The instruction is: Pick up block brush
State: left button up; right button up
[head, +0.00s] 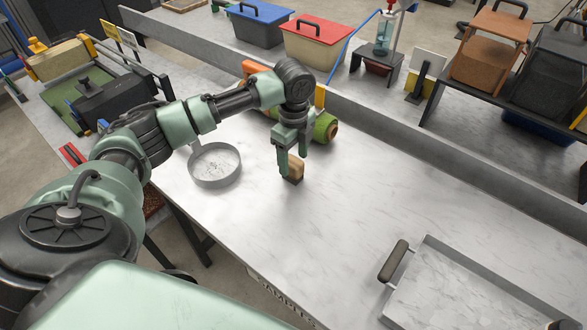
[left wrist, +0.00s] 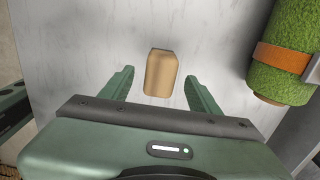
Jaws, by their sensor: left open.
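The block brush (head: 296,168) is a small tan wooden block with a darker underside, standing on the pale marbled table (head: 400,210). My left gripper (head: 287,172) is open just above and beside it in the head view, and partly hides it. In the left wrist view the brush (left wrist: 161,73) lies between the lines of the two green fingers (left wrist: 160,88), a little beyond their tips, with space on both sides. I cannot tell whether a finger touches it.
A green turf roll with an orange band (left wrist: 285,55) lies close behind the brush. A round grey pan (head: 215,165) stands to the left. A metal tray with a dark handle (head: 430,280) is at the lower right. A raised ledge (head: 440,150) runs along the back.

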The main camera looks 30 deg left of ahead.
aim_at(294, 161)
pick_arm(q)
notch_tip(294, 161, down, 4)
jog(key=shift+r+p, duration=0.1)
jog(key=shift+p, duration=0.45)
jog(key=shift+f, duration=0.65)
jog(key=c, duration=1.3)
grip_shut()
pick_arm(e)
jog(key=shift+w+r, duration=0.7)
jog(key=shift+r, duration=0.05)
pick_arm(q)
jog(key=shift+r, duration=0.15)
